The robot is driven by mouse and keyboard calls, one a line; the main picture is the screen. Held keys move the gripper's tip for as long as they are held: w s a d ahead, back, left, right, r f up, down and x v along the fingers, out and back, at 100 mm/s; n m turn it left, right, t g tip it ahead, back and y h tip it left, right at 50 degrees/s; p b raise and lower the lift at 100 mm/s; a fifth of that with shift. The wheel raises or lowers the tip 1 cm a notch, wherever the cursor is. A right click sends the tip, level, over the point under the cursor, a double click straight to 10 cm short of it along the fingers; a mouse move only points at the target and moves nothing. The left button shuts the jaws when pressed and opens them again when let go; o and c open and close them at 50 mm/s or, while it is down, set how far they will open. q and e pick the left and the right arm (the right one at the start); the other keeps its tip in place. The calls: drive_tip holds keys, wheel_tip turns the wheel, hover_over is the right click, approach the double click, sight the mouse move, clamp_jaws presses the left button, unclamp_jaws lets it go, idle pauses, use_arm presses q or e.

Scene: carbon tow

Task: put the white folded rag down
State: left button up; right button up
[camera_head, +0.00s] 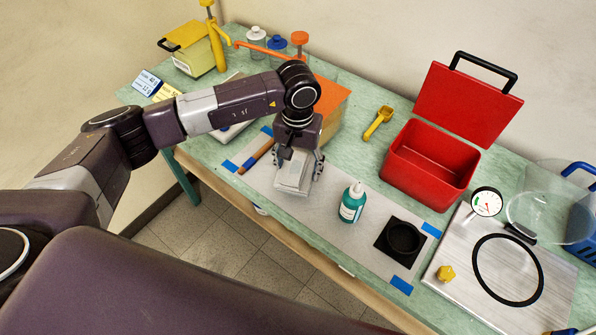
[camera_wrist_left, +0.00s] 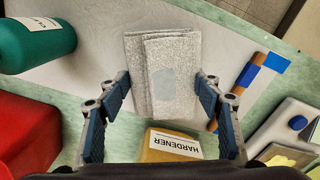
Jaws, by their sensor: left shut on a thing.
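The white folded rag (camera_head: 293,178) is a pale, layered, flat rectangle at the middle of the grey mat (camera_head: 331,208). My left gripper (camera_head: 299,167) points down on it from above and is shut on it. In the left wrist view the rag (camera_wrist_left: 172,65) shows a round grey patch on its upper face. The two blue-padded fingers of the left gripper (camera_wrist_left: 164,86) press its opposite sides. I cannot tell whether the rag's underside touches the mat. My right gripper is not in view.
A teal bottle (camera_head: 352,203) stands right of the rag, and a wooden-handled tool (camera_head: 256,156) lies left. A black square piece (camera_head: 401,240) sits farther right. An open red box (camera_head: 428,160) and a metal plate with a gauge (camera_head: 486,202) stand beyond. Some mat between rag and bottle is bare.

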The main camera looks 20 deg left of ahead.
sight(298, 168)
use_arm(q)
wheel_tip(298, 168, down, 3)
drive_tip(key=shift+r+p, duration=0.15)
drive_tip(key=shift+p, duration=0.2)
drive_tip(key=shift+f, duration=0.25)
drive_tip(key=shift+f, duration=0.1)
drive_tip(key=shift+f+b, duration=0.1)
drive_tip(key=shift+b, duration=0.2)
drive_tip(key=o, duration=1.1)
